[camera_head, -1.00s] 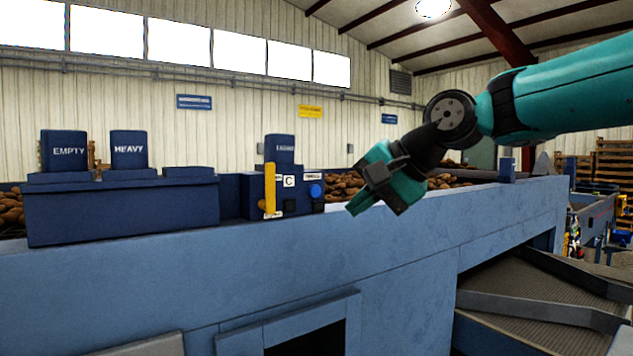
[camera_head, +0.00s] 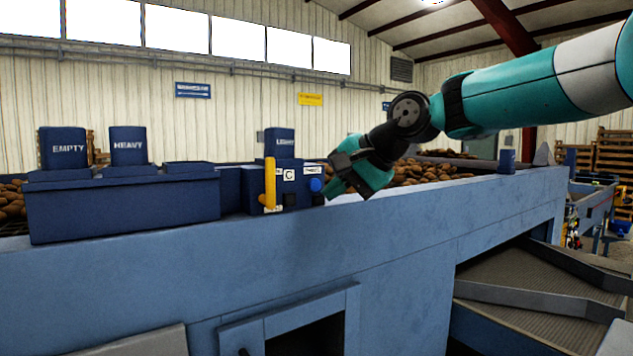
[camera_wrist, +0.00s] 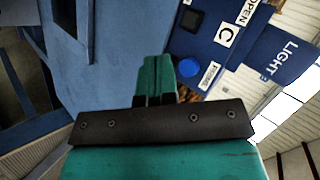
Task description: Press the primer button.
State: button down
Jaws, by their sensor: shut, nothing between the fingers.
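The primer button looks to be the round blue button (camera_head: 316,185) on the dark blue control box (camera_head: 248,190), beside a small label that is hard to read. It also shows in the wrist view as a blue disc (camera_wrist: 188,69) beside a white label. My gripper (camera_head: 332,194) is shut and empty. Its fingertips are close to the button, just to its right in the head view. In the wrist view the shut fingertips (camera_wrist: 157,62) are to the left of the button. I cannot tell whether they touch the box.
A yellow lever (camera_head: 269,184) stands left of the button, next to a "C" label (camera_head: 289,175). Bins marked EMPTY (camera_head: 68,149), HEAVY (camera_head: 129,147) and LIGHT (camera_head: 279,143) stand along the blue machine (camera_head: 400,235). Potatoes (camera_head: 420,172) lie behind my gripper.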

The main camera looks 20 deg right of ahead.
jog(key=shift+w+a+p, duration=0.2)
jog(key=shift+w+p, duration=0.05)
jog(key=shift+w, duration=0.3)
jog(key=shift+w+a+p, duration=0.2)
jog(key=shift+w+p, duration=0.05)
jog(key=shift+w, duration=0.3)
dwell(0.6)
jog(key=shift+w+r, duration=0.1)
jog(key=shift+w, duration=0.05)
dwell(0.6)
jog(key=shift+w+a+p, duration=0.1)
jog(key=shift+w+p, duration=0.15)
jog(key=shift+p, duration=0.15)
jog(key=shift+w+a+p, duration=0.15)
jog(key=shift+w+p, duration=0.2)
jog(key=shift+w, duration=0.1)
dwell(0.4)
dwell(0.4)
jog(key=shift+s+d+b, duration=0.3)
jog(key=shift+s, duration=0.55)
jog(key=shift+s+d+b, duration=0.25)
jog(key=shift+s, duration=0.55)
jog(key=shift+s+d+b, duration=0.25)
jog(key=shift+s, duration=0.5)
jog(key=shift+s+d+b, duration=0.25)
jog(key=shift+s, duration=0.55)
